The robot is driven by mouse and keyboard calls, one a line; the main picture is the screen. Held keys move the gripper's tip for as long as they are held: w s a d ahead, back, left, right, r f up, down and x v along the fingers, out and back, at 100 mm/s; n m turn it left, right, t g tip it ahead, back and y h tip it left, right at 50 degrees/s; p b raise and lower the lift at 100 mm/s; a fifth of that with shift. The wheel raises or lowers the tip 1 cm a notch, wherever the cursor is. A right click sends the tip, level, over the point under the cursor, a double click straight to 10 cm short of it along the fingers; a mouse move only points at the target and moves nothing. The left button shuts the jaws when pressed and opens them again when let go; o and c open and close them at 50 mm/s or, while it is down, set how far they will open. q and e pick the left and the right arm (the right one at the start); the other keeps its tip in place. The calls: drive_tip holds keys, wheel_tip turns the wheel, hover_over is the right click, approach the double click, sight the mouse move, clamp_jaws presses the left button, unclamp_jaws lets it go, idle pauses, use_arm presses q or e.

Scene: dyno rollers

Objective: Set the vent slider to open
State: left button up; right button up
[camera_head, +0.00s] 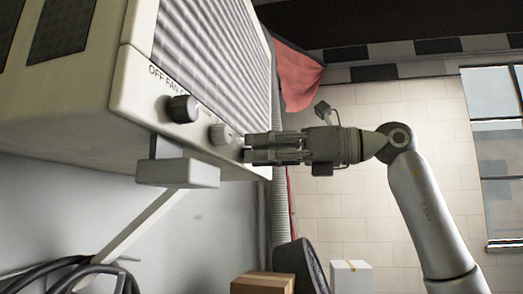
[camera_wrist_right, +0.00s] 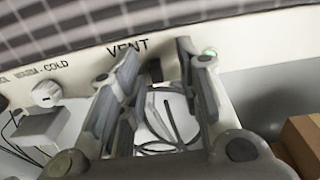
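The vent slider (camera_wrist_right: 155,70) is a small dark tab on the cream control panel (camera_wrist_right: 75,65), just right of the printed word VENT in the right wrist view. My right gripper (camera_wrist_right: 162,62) is open, with one finger on each side of the slider. I cannot tell whether either finger touches it. In the head view, my right gripper (camera_head: 247,147) reaches in from the right, its fingertips at the right end of the panel. The slider is not clearly visible there. My left gripper is not in view.
A grey bracket block (camera_head: 180,172) sits below the panel. Cables (camera_head: 75,270) hang lower left. A cardboard box (camera_head: 262,283) and a white box (camera_head: 351,276) stand below.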

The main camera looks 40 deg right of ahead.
drive_tip(key=v, duration=1.1)
drive_tip(key=shift+s+d, duration=0.25)
drive_tip(key=shift+d, duration=0.1)
drive_tip(key=shift+a+f, duration=0.1)
drive_tip(key=shift+f, duration=0.05)
